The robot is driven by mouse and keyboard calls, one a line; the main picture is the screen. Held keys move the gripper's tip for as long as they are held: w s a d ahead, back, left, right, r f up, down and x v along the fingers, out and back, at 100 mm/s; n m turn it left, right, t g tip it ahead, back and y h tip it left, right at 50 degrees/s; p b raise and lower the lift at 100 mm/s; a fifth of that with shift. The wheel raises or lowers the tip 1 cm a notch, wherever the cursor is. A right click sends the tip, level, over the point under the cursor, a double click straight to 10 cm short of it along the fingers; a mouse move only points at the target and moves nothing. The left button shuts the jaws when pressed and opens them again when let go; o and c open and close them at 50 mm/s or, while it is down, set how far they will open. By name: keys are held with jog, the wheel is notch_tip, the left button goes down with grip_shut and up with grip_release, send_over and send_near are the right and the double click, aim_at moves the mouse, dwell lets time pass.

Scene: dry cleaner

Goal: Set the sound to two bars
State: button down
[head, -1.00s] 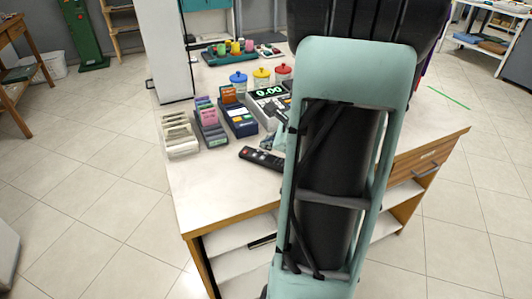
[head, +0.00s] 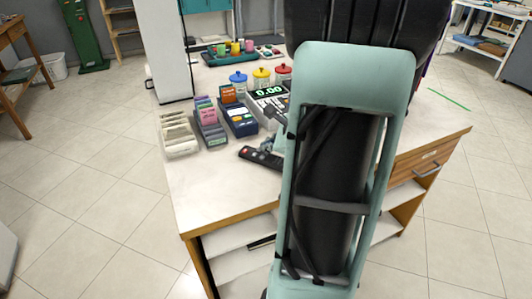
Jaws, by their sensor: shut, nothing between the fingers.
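A black remote control (head: 260,157) with a red button lies on the counter, left of my arm. My gripper (head: 267,144) is only partly in view, small and dark, at the remote's far side. Its fingers look shut and empty; I cannot tell whether they touch the remote. My arm hides the rest of the gripper and the counter behind it. No sound bars show in this view.
The counter's front left is clear.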

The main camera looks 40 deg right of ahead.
aim_at(267, 154)
jog(key=shift+f, duration=0.25)
jog(key=shift+r, duration=0.1)
dwell(0.4)
jog(key=shift+r+p, duration=0.35)
jog(key=shift+r, duration=0.4)
jog(key=shift+r+p, duration=2)
jog(key=shift+r, duration=0.45)
